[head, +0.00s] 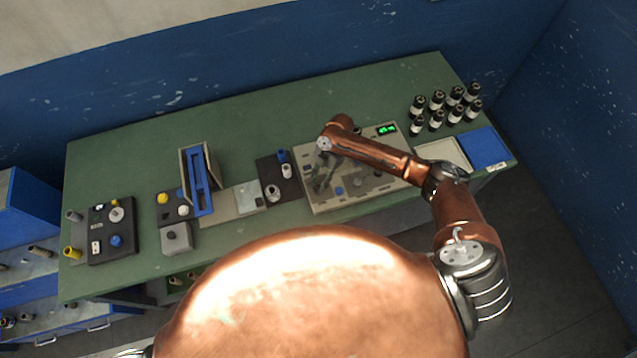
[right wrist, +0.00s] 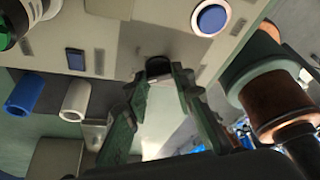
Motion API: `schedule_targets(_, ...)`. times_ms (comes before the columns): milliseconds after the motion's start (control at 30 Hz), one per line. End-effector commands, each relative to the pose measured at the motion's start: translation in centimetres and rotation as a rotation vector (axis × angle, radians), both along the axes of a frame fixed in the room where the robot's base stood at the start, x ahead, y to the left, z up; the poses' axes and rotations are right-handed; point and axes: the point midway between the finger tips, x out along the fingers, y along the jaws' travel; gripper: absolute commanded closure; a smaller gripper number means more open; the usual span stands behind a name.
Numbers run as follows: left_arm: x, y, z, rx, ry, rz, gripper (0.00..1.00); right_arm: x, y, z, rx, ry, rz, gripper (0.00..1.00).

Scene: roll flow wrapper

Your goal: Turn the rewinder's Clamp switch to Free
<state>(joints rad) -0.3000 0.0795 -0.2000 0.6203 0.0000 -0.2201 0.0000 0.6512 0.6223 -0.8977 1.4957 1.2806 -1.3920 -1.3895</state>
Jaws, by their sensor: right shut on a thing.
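The beige machine (head: 340,200) with a lit green display (head: 386,129) stands right of centre on the green bench; I take it to be the rewinder. My right gripper (head: 319,182) reaches down over its left part. In the right wrist view, the green fingers of the right gripper (right wrist: 165,78) close around a small dark knob (right wrist: 158,65) on the beige panel (right wrist: 115,35). The fingertips hide part of the knob. I cannot read its label or tell which way it points. My left gripper is out of view.
A blue round button (right wrist: 211,19) and a blue square one (right wrist: 76,59) sit near the knob. Blue (right wrist: 25,95) and white (right wrist: 75,100) cylinders are at the left. Several dark bottles (head: 437,100) and a blue tray (head: 487,147) stand at the bench's right end.

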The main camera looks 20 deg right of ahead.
Motion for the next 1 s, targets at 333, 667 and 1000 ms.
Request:
schedule_targets(333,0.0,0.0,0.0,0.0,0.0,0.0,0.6,0.0,0.0,0.0,0.0,0.0,-0.001,0.63)
schedule_targets(667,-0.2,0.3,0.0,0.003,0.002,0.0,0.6,0.0,0.0,0.1,0.0,0.0,-0.001,0.59)
schedule_targets(1000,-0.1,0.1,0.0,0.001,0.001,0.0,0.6,1.2,-1.7,4.8,0.0,-0.003,-0.001,0.59)
